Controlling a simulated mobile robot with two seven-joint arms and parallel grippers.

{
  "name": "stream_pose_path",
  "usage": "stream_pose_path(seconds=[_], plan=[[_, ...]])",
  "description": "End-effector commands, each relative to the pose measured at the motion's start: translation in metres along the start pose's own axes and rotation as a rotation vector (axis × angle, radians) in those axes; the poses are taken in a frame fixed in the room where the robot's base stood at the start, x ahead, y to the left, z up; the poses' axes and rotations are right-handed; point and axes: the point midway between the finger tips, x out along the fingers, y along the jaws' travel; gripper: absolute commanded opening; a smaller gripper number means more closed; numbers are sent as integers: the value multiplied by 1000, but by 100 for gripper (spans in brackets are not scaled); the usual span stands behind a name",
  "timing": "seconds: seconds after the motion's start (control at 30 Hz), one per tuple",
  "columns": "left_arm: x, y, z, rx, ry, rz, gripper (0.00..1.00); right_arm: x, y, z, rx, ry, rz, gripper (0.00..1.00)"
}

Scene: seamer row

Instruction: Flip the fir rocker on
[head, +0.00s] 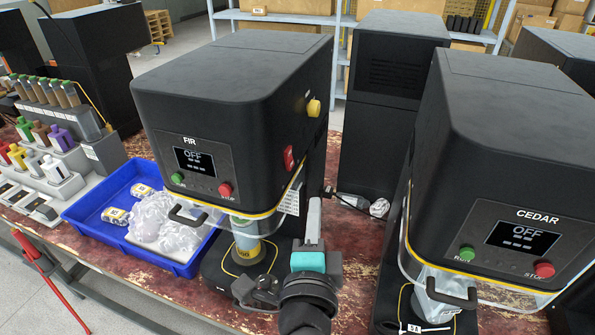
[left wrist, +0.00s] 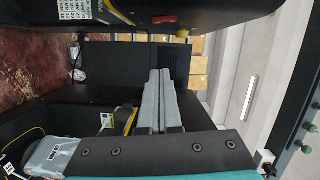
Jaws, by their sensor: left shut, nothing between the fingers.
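The black FIR machine (head: 235,110) shows OFF on its display (head: 194,161). Its red rocker (head: 288,158) is on the right side face, below and in front of a yellow knob (head: 314,107). In the left wrist view the rocker (left wrist: 165,20) shows edge-on at the top, so its position is hard to read. My left gripper (head: 315,204) is shut and empty, with its fingers pointing up, beside the machine's right side and lower than the rocker in the picture. In the left wrist view its grey fingers (left wrist: 160,78) lie together, apart from the rocker. My right gripper is not in view.
The CEDAR machine (head: 485,150), also showing OFF, stands to the right, leaving a gap where my left arm is. FIR's front has green and red buttons and a handle (head: 187,215). A blue tray (head: 95,207) and a bottle rack (head: 60,150) stand at left.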

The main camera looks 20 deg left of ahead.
Motion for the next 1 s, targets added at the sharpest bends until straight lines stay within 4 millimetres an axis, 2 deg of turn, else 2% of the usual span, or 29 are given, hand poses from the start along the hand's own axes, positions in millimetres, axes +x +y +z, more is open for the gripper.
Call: stream_pose_path(seconds=[0.47, 0.67, 1.0], plan=[[5, -2, -1, 7, 3, -7, 0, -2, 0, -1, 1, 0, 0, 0], [30, -4, -1, 8, 2, -9, 0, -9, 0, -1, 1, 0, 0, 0], [92, -4, -2, 8, 2, -7, 0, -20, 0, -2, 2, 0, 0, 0]])
